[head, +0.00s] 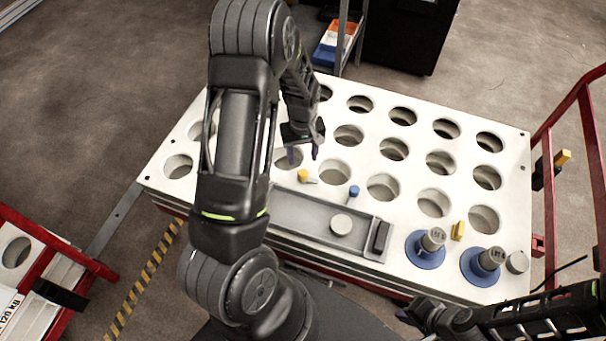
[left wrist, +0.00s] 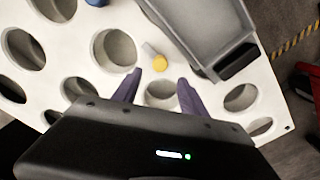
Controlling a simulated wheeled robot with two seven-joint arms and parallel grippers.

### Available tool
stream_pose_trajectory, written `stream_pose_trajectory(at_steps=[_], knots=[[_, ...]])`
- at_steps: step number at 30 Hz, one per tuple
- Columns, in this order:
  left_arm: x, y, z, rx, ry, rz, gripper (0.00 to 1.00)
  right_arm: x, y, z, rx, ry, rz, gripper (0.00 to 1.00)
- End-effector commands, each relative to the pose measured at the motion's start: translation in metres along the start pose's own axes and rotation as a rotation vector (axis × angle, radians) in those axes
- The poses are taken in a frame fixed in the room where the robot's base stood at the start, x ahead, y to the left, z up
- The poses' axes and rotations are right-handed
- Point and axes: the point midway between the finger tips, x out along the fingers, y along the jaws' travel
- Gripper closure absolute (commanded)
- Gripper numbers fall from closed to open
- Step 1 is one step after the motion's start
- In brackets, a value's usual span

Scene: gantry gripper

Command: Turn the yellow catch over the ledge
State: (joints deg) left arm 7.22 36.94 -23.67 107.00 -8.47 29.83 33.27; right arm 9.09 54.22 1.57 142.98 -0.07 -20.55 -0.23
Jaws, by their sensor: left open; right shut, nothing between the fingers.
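The yellow catch (head: 303,175) sits on the white perforated table top, beside the upper left part of the grey tray (head: 290,216). In the left wrist view the catch (left wrist: 158,63) shows a round yellow end with a short pale part, apart from the tray's rim (left wrist: 188,62). My left gripper (head: 303,153) is above the table by the catch. Its two purple fingers are open and empty, and the catch appears just beyond the gap between the fingertips (left wrist: 158,80). My right gripper (head: 408,316) is shut and empty at the lower right, off the table's front edge.
A blue knob (head: 354,190) stands at the tray's far rim. Weights on blue bases (head: 425,253) and another yellow piece (head: 458,230) stand to the right. A red frame (head: 590,135) borders the right side.

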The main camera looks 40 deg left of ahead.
Motion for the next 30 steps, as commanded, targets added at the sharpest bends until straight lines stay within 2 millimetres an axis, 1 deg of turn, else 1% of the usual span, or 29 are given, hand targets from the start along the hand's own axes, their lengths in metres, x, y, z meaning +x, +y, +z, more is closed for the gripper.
stream_pose_trajectory(at_steps=[6,10,14,18,23,27,30], knots=[[0.001,0.000,0.001,0.003,-0.002,0.001,0.50,-0.001,-0.001,0.000,0.000,0.000,0.000,1.00],[0.008,0.000,0.002,0.004,-0.003,0.000,0.50,0.000,0.000,0.000,0.000,0.000,0.000,1.00],[0.023,0.000,0.002,0.004,-0.004,-0.001,0.50,0.003,0.001,0.000,0.000,0.000,0.000,1.00],[0.046,0.000,0.003,0.005,-0.005,-0.001,0.50,0.006,0.002,0.000,0.000,0.000,0.000,1.00],[0.069,0.000,0.003,0.005,-0.004,-0.001,0.50,0.008,0.003,0.000,0.000,0.000,0.000,1.00],[0.078,0.001,0.002,0.005,-0.002,0.001,0.50,0.009,0.004,0.000,0.000,0.000,0.000,1.00],[0.079,0.001,0.002,0.005,-0.002,0.002,0.50,0.009,0.003,0.000,0.000,0.000,0.000,1.00]])
